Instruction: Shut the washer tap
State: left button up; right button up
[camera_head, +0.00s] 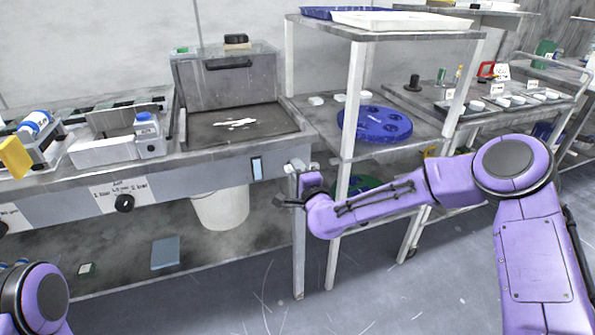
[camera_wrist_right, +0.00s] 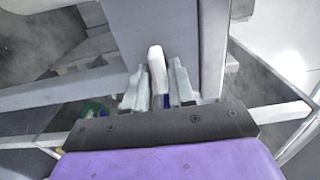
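The washer is the grey sink unit (camera_head: 240,125) with a raised clear lid, left of centre in the head view. Its tap (camera_head: 298,166) is a small pale fitting at the unit's front right corner. In the wrist view the tap's white lever (camera_wrist_right: 157,60) stands upright between the fingers of my right gripper (camera_wrist_right: 158,84). The fingers are apart, one on each side of the lever; any contact is unclear. In the head view my right gripper (camera_head: 290,193) is at the corner, just below the tap. My left gripper is out of view.
A white bucket (camera_head: 220,207) stands under the washer. A shelf rack (camera_head: 351,110) with a blue disc (camera_head: 375,124) stands right of the tap, close to my right arm. A dark knob (camera_head: 124,203) is on the bench front. Open floor lies in front.

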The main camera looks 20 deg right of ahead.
jog(key=shift+o, duration=0.8)
jog(key=s, duration=1)
jog(key=shift+s+d+b, duration=0.2)
jog(key=shift+s+b, duration=0.1)
